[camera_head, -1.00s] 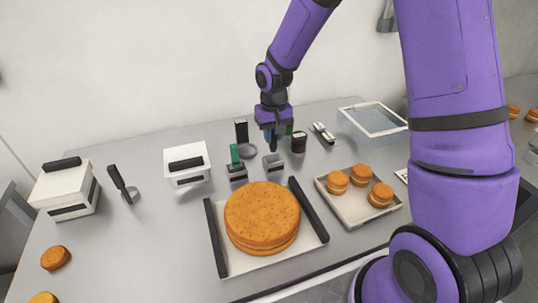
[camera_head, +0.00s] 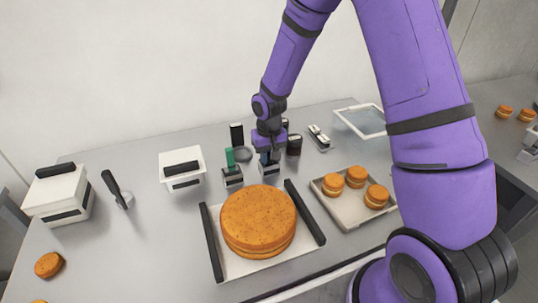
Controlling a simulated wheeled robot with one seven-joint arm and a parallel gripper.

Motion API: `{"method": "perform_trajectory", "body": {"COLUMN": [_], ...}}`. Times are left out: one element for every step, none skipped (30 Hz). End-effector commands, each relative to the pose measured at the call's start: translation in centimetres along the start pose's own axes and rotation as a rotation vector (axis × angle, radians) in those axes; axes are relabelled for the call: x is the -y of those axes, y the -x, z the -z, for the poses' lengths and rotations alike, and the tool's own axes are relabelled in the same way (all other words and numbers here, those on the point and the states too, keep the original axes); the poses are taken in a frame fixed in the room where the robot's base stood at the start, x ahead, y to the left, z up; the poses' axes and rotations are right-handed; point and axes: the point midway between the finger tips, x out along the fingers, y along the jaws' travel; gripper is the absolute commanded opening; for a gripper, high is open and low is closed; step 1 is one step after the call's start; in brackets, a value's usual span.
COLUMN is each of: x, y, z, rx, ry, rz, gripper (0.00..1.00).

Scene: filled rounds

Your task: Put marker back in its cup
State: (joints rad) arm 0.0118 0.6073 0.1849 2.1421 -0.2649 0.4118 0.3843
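My gripper (camera_head: 269,150) points down over a small grey cup (camera_head: 269,170) behind the large cake. It appears shut on a dark blue marker (camera_head: 264,158), mostly hidden by the fingers. The marker's lower part is at the cup's mouth; how deep it sits cannot be seen. A second small grey cup (camera_head: 232,178) stands just left, with a green marker (camera_head: 229,156) upright in it.
A large orange cake (camera_head: 258,218) on a tray with black handles stands in front. Small cakes on a tray (camera_head: 345,212) are at the right. A dark jar (camera_head: 294,145) stands close right of my gripper. A white lidded box (camera_head: 182,172) is at the left.

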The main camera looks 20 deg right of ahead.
Motion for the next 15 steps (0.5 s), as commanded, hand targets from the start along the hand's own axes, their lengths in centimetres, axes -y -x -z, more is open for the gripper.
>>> {"method": "perform_trajectory", "body": {"x": [0.00, 0.00, 0.00, 0.00, 0.00, 0.00, 0.00, 0.00, 0.00, 0.00, -0.01, -0.01, -0.01, -0.02, -0.02], "y": [0.00, 0.01, 0.01, 0.01, 0.01, 0.01, 0.01, 0.01, 0.01, 0.01, 0.04, 0.13, 0.25, 0.42, 0.74], "z": [0.01, 0.01, 0.01, 0.01, 0.00, 0.00, 0.00, 0.00, 0.00, 0.00, 0.00, 0.00, 0.01, 0.01, 0.03], "rx": [0.000, 0.000, 0.000, 0.000, 0.000, 0.000, 0.000, 0.000, 0.000, 0.000, 0.000, 0.000, 0.000, 0.000, -0.001], "ry": [0.000, 0.000, 0.000, 0.000, 0.000, 0.000, 0.000, 0.000, 0.000, 0.000, 0.000, 0.000, 0.000, 0.000, 0.000], "rz": [0.000, 0.000, 0.000, 0.000, 0.000, 0.000, 0.000, 0.000, 0.000, 0.000, 0.000, 0.000, 0.000, 0.000, 0.000], "gripper": [0.34, 0.41, 0.50, 0.51, 0.51, 0.51, 0.51, 0.51, 0.51, 0.51, 0.51, 0.51, 0.51, 0.51, 0.51]}}
